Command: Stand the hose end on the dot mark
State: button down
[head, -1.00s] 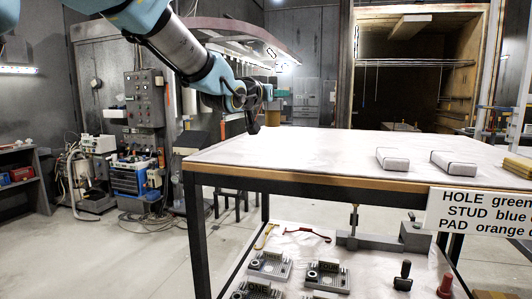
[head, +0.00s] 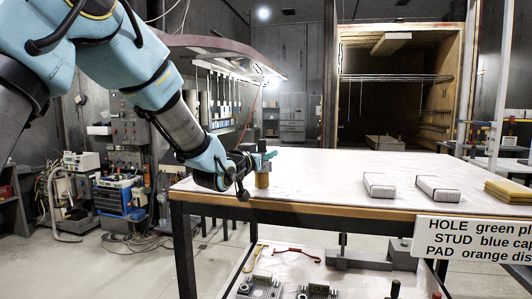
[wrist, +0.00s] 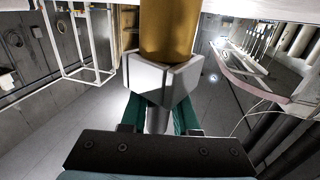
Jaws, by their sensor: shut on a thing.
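My gripper (head: 268,158) is near the left part of the table top (head: 320,172), pointing right in the head view. Its green fingers (wrist: 160,115) are shut on the hose end, which has a pale grey faceted collar (wrist: 160,78) and a brass-coloured cylinder (wrist: 170,30) in the wrist view. In the head view the brass part (head: 262,180) hangs below the fingers, roughly upright. I cannot tell whether it touches the table. I make out no dot mark and no hose behind the held end.
Two pale wrapped blocks (head: 379,185) and (head: 438,188) lie on the table's right half, with a yellow stack (head: 508,191) beyond. A sign (head: 472,241) hangs at the front edge. A lower shelf holds fixtures and tools. The table's middle is clear.

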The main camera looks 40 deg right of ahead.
jog(key=shift+f+b, duration=0.2)
jog(key=shift+b, duration=0.1)
jog(key=c, duration=0.7)
grip_release()
jog(key=shift+o, duration=0.2)
jog(key=shift+r, duration=0.2)
jog(key=b+v, duration=0.4)
jog(key=v, duration=0.8)
